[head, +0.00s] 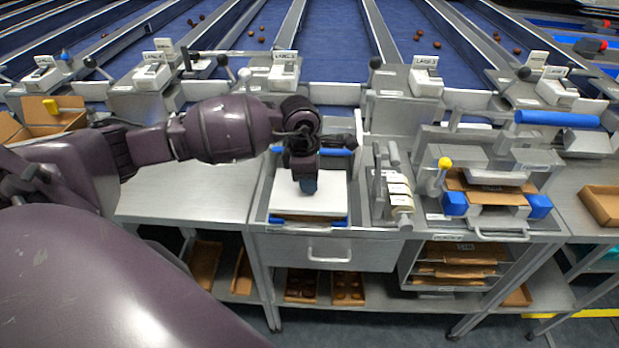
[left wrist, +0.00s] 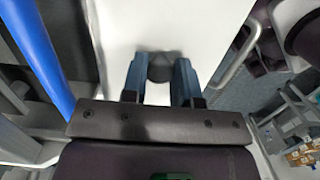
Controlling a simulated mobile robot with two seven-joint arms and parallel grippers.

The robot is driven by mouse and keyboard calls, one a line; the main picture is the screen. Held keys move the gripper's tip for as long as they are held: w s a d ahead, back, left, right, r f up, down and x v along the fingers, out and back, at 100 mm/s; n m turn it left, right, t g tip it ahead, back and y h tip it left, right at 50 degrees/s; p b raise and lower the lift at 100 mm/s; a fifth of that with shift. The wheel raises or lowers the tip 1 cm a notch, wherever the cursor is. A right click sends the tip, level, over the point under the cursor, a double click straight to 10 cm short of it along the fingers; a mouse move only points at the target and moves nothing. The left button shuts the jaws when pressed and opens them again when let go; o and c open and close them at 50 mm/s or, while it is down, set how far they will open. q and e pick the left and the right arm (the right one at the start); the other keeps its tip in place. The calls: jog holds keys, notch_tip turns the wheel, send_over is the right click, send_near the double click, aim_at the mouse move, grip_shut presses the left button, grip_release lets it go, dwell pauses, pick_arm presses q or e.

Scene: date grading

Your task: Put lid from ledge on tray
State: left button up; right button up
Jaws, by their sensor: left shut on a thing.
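A flat white lid (head: 325,200) lies level in or just over a metal bay with blue strips at its front and back. The lid fills most of the left wrist view (left wrist: 165,22), with a dark knob (left wrist: 160,66) at its middle. My left gripper (head: 307,188) points down over the lid. Its two blue fingers (left wrist: 160,78) are shut on that knob from both sides. A tray under the lid is hidden, and I cannot tell whether the lid rests or hangs slightly above. My right gripper is not in view.
A bare metal counter (head: 190,185) lies left. Cardboard trays (head: 348,288) sit on the lower shelf. Blue conveyor lanes run behind.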

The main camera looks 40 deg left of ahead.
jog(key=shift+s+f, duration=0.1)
pick_arm(q)
jog(key=shift+f, duration=0.25)
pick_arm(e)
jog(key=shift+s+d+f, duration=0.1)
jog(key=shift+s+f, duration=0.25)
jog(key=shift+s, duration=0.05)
pick_arm(q)
jog(key=shift+f, duration=0.15)
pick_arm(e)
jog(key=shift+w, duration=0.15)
